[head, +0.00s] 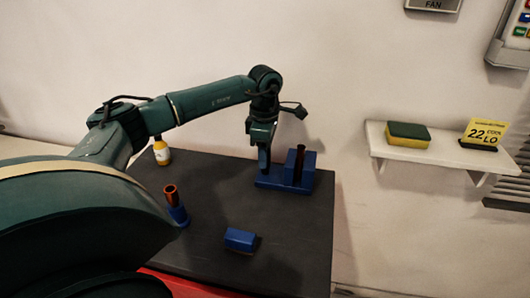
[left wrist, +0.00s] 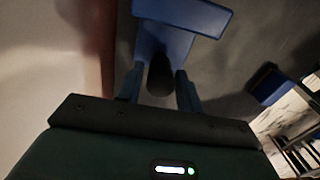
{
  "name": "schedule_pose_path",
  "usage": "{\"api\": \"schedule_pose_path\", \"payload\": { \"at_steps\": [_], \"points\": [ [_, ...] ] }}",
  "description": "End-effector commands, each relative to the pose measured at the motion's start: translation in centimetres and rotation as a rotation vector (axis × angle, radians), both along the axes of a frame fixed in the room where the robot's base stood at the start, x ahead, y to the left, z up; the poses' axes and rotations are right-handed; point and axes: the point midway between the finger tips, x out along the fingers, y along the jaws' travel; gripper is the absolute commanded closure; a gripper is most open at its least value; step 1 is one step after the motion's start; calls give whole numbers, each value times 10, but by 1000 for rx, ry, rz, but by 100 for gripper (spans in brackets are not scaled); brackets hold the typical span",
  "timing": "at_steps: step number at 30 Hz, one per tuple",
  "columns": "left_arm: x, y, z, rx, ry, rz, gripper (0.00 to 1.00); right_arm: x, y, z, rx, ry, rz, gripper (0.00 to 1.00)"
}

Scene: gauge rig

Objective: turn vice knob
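A blue vice (head: 297,179) with a flat base and an upright block stands near the back right of the dark table. A dark reddish-brown upright piece (head: 299,164) shows at its block. My left gripper (head: 265,168) points down at the left end of the vice. In the left wrist view the vice (left wrist: 185,18) is at the top, and a dark rounded knob (left wrist: 160,75) lies between the fingers of my left gripper (left wrist: 160,86). The fingers stand apart close beside the knob; whether they touch it I cannot tell. My right gripper is out of view.
On the dark table (head: 200,248) are a blue holder (head: 179,215) with an orange-brown cylinder (head: 170,194), a blue block (head: 240,239) and a yellow-white bottle (head: 161,152). A wall shelf (head: 400,154) at right holds a sponge (head: 408,136) and a yellow sign (head: 482,133). The front right tabletop is clear.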

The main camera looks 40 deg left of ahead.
Motion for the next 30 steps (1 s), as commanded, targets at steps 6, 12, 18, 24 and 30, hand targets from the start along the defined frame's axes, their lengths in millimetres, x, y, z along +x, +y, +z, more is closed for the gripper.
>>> {"api": "schedule_pose_path", "payload": {
  "at_steps": [6, 12, 18, 24, 30],
  "points": [
    [1, 0, 26, 0, -6, 0, 64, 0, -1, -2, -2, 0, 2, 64],
    [1, 0, 72, -2, -7, -1, 64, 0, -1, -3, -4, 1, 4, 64],
    [1, 0, 111, -2, -7, 0, 64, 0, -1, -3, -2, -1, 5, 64],
    [1, 0, 129, -1, -2, -1, 64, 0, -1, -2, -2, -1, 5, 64],
    [0, 0, 132, -1, -2, -1, 64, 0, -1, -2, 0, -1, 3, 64]
  ]
}}
